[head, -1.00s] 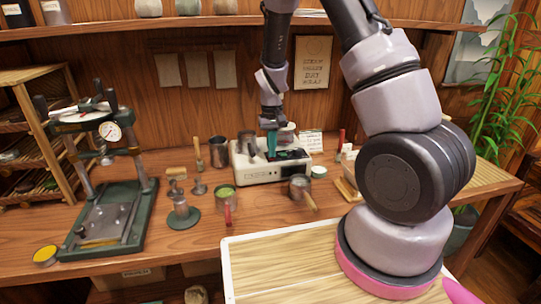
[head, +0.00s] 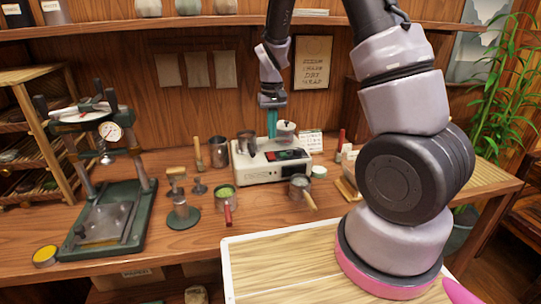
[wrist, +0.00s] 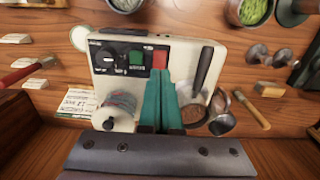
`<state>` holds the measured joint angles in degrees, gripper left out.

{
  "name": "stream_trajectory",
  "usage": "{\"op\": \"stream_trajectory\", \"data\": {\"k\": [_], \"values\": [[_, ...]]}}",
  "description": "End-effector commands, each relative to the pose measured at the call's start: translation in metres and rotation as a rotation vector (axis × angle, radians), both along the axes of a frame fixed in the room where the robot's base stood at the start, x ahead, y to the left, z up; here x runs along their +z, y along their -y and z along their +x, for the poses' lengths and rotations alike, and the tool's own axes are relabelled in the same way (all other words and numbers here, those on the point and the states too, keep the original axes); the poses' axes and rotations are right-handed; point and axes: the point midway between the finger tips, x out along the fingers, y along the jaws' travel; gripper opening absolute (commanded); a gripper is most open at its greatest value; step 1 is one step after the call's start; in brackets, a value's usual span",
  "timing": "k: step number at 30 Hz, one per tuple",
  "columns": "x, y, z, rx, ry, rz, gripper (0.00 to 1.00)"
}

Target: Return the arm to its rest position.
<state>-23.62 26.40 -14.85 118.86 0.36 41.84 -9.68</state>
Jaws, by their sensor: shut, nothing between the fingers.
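My arm reaches over the workbench, and my gripper (head: 272,124) hangs pointing down above a cream-coloured machine (head: 262,174) with a control panel. The teal fingers are together and hold nothing. In the wrist view the fingers of my gripper (wrist: 162,98) lie side by side in front of the machine (wrist: 128,75), whose panel has a black knob, a green button and a red button. The fingertips appear above the machine in the head view. How large the gap to it is cannot be told.
A green press (head: 108,205) stands at the left. Metal cups, including one with green contents (head: 224,194), a brush (head: 199,153) and a small pan (head: 300,187) stand around the machine. A shelf (head: 180,24) runs above. A light board (head: 300,268) lies in front.

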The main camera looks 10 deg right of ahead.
Motion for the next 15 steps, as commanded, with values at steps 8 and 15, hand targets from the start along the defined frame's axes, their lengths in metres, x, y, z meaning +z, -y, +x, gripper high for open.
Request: {"op": "stream_trajectory", "data": {"k": [8, 15], "values": [[0.001, 0.0, 0.0, 0.0, 0.0, 0.0, 0.0], [0.037, 0.005, -0.007, -0.037, 0.043, 0.041, 0.0]]}}
